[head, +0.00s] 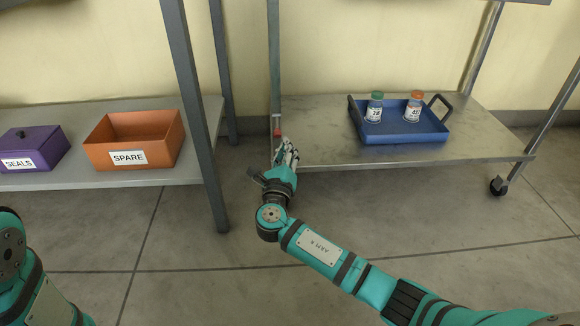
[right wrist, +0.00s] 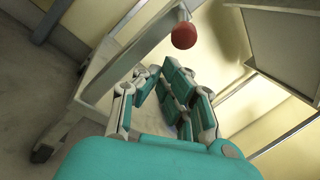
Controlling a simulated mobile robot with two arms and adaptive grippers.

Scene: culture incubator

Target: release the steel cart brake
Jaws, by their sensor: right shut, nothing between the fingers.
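The steel cart (head: 300,150) stands at the right in the head view, with its lower shelf low over the floor. A small red brake knob (head: 277,132) shows at the cart's near left post. In the right wrist view the red knob (right wrist: 184,36) sits at the end of a pale lever, just beyond the fingertips. My right gripper (head: 290,148) is at the cart's left front corner, just below the knob. In the right wrist view the right gripper (right wrist: 158,75) is shut and empty, apart from the knob as far as I can tell. My left gripper is outside the view.
A blue tray (head: 440,136) on the cart's shelf holds a green-capped bottle (head: 375,106) and an orange-capped bottle (head: 414,106). A rack at the left holds a purple SEALS box (head: 40,143) and an orange SPARE bin (head: 160,150). Its post stands left of my gripper.

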